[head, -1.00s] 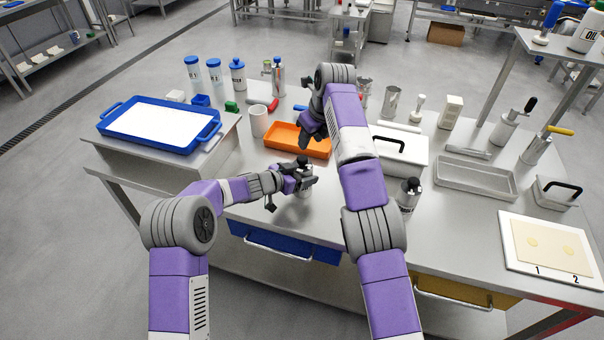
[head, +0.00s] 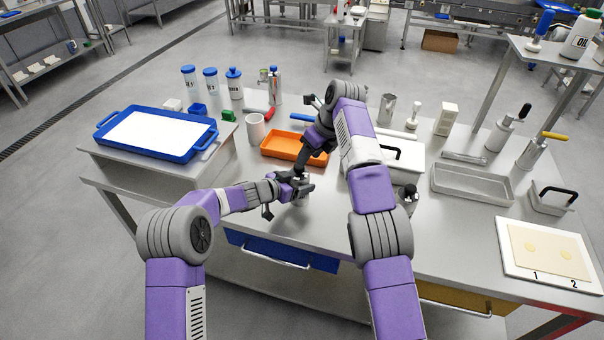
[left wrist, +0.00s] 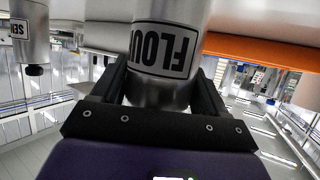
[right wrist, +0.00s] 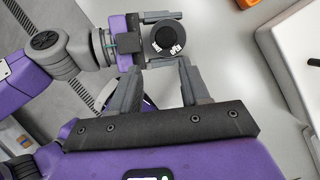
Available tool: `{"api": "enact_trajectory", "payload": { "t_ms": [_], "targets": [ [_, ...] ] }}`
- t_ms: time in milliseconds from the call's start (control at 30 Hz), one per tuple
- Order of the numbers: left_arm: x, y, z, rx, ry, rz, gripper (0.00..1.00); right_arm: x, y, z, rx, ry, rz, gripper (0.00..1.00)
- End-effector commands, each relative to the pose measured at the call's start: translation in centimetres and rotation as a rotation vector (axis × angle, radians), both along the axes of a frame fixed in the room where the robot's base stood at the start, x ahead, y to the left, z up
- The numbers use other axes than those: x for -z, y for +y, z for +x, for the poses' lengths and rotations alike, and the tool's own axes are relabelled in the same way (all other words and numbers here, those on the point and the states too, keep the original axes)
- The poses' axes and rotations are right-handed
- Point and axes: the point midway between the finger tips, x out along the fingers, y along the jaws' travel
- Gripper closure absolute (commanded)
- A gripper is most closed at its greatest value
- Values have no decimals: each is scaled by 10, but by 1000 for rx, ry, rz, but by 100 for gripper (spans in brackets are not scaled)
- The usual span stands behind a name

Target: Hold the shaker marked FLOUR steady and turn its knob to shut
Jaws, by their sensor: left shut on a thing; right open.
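The metal FLOUR shaker (left wrist: 165,85) stands in my left gripper, its label upside down in the left wrist view. My left gripper (head: 297,189) is shut around its body, low over the front of the table. In the head view the shaker (head: 303,201) is mostly hidden by the grippers. Its round black knob (right wrist: 167,42) has small white lettering, too small to read surely. My right gripper (right wrist: 158,68) is open and empty. Its fingertips are just short of the knob in the right wrist view. In the head view this gripper (head: 301,168) is above and behind the shaker.
An orange tray (head: 280,148) lies close behind the grippers. A second black-topped shaker (head: 408,196) stands to the right, partly behind my right arm. A white lidded box (head: 408,165) is behind it. The blue-rimmed tray (head: 102,136) is at left. The front table strip is clear.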

Motion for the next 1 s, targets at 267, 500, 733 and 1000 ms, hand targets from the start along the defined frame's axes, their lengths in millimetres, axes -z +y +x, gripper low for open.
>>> {"api": "enact_trajectory", "payload": {
  "t_ms": [267, 500, 733, 1000],
  "targets": [
    [0, 0, 0, 0, -1, -1, 70, 49, -19, -12, -269, -15, 389, 54],
    [0, 0, 0, 0, -1, -1, 70, 65, -34, -21, -359, -227, 707, 54],
    [0, 0, 0, 0, -1, -1, 70, 73, -57, -27, -302, -519, 883, 54],
    [0, 0, 0, 1, 0, -1, 70, 83, -80, -33, -189, -756, 897, 54]
  ]
}}
